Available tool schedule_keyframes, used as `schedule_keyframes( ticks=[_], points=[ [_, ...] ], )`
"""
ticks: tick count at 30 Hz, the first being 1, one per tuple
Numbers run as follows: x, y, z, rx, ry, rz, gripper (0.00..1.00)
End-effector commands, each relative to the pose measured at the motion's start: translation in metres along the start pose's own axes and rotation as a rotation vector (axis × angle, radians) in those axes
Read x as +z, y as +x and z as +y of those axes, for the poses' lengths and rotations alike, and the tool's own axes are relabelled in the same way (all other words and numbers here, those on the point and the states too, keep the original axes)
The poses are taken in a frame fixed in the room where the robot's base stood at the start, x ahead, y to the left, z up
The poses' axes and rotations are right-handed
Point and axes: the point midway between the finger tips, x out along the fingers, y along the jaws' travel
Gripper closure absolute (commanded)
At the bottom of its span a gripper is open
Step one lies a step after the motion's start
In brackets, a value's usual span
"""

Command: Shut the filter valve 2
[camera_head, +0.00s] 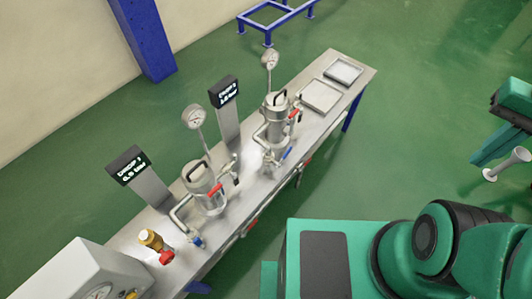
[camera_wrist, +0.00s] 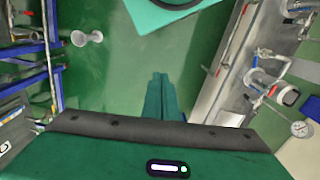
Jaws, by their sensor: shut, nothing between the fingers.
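Two steel filter units stand on the bench in the head view. The far filter (camera_head: 277,122) is beside a display that seems to read DROP 2; it has a red lever (camera_head: 294,114) and a blue lever (camera_head: 287,154). The near filter (camera_head: 204,187), beside a display that seems to read DROP 1, has a red lever (camera_head: 215,189) and a blue lever (camera_head: 197,241). No label shows which lever is filter valve 2. My gripper's green fingers (camera_wrist: 158,82) are together and empty, over the floor and away from the bench. My gripper (camera_head: 484,158) also shows at the head view's right.
Trays (camera_head: 321,95) lie on the bench's far end. A grey box with a gauge (camera_head: 90,276) and a brass fitting (camera_head: 151,240) stand at the near end. A pale flared object (camera_wrist: 87,38) is over the floor near my gripper. Green floor lies open beyond the bench.

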Motion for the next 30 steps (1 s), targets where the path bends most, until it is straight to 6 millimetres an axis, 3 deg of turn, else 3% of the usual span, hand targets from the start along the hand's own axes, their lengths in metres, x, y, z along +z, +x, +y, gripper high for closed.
schedule_keyframes(
  ticks=[12, 14, 17, 23, 30],
  points=[
    [0.0, 0.0, 0.0, 0.0, -0.001, 0.0, 1.0],
    [0.008, -0.004, 0.004, -0.004, -0.009, 0.011, 1.0],
    [0.002, -0.003, -0.002, 0.008, -0.041, 0.011, 1.0],
    [-0.03, 0.011, -0.045, 0.075, -0.209, 0.02, 1.0],
    [-0.059, 0.037, -0.128, 0.169, -0.476, 0.062, 1.0]
  ],
)
